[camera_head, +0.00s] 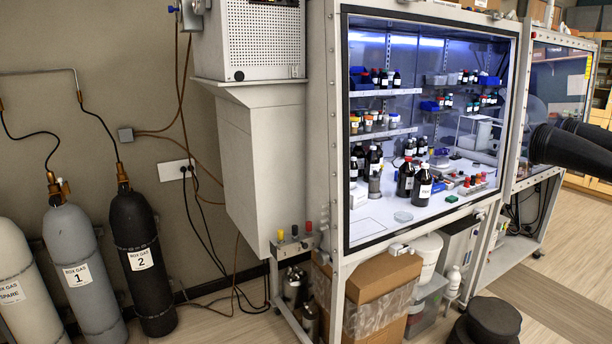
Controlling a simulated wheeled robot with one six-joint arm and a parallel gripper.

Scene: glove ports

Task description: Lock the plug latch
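My gripper is not in view. A glovebox with a large lit window stands in the middle, with a pale metal frame (325,150). Small silver fittings sit on the frame's lower rail, one near its left end (398,249) and one farther right (478,215). I cannot tell whether either is the plug latch, or whether it is locked. Black gloves (568,150) stick out from the second glovebox at the right. Dark round pieces (487,322) lie stacked on the floor at the bottom right; I cannot tell if they are plugs.
Gas cylinders stand at the left, labelled spare (22,290), 1 (78,275) and 2 (140,262). A cardboard box (375,290) and a white bucket (428,256) sit under the glovebox. Bottles (422,188) stand inside. Wooden floor (560,268) is open at the right.

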